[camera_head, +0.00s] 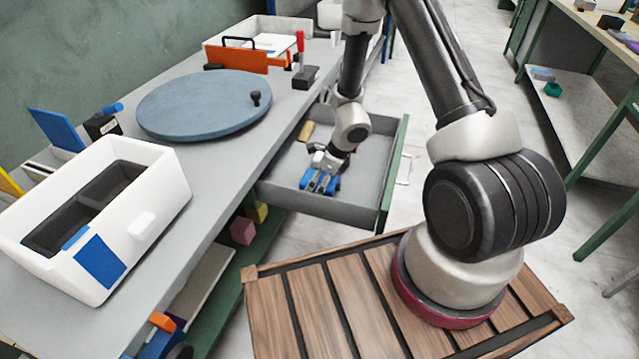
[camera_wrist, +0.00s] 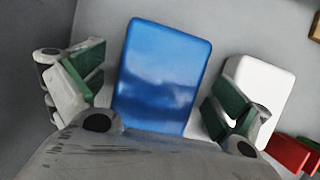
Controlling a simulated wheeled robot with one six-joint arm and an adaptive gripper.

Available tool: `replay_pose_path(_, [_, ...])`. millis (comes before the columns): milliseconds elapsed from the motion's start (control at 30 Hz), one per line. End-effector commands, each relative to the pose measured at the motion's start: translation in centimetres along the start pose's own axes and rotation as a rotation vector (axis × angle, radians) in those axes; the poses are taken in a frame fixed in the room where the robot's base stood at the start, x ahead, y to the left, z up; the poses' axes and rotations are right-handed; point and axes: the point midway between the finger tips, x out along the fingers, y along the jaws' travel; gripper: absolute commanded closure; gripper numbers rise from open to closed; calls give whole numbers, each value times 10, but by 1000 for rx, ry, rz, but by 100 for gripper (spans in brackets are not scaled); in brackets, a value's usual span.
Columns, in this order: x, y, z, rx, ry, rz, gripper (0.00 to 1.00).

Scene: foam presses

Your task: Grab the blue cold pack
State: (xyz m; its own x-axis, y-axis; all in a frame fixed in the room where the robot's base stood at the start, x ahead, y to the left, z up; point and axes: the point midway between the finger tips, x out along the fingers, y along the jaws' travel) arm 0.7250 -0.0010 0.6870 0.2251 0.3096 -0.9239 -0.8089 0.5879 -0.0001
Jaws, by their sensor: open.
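The blue cold pack (camera_wrist: 161,75) lies in an open grey drawer (camera_wrist: 225,22). In the wrist view it is a glossy blue rounded slab between the two fingers of my gripper (camera_wrist: 158,97). The fingers, with green pads, are spread, with a gap on each side of the pack. In the head view my gripper (camera_head: 321,180) reaches down into the drawer (camera_head: 360,206), and blue shows around its fingers. The lower end of the pack is hidden behind my gripper body in the wrist view.
A white slab (camera_wrist: 272,85) lies just right of the pack, behind the right finger, with a red object (camera_wrist: 292,155) beside it. Drawer walls enclose the space. A white box (camera_head: 165,185) and a round blue-grey turntable (camera_head: 195,105) stand on the bench.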

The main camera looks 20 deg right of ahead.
Motion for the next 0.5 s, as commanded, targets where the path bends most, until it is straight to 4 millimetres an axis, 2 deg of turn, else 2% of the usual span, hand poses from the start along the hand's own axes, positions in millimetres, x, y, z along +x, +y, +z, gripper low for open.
replay_pose_path(500, [4, 0, -2, 0, 0, 0, 0])
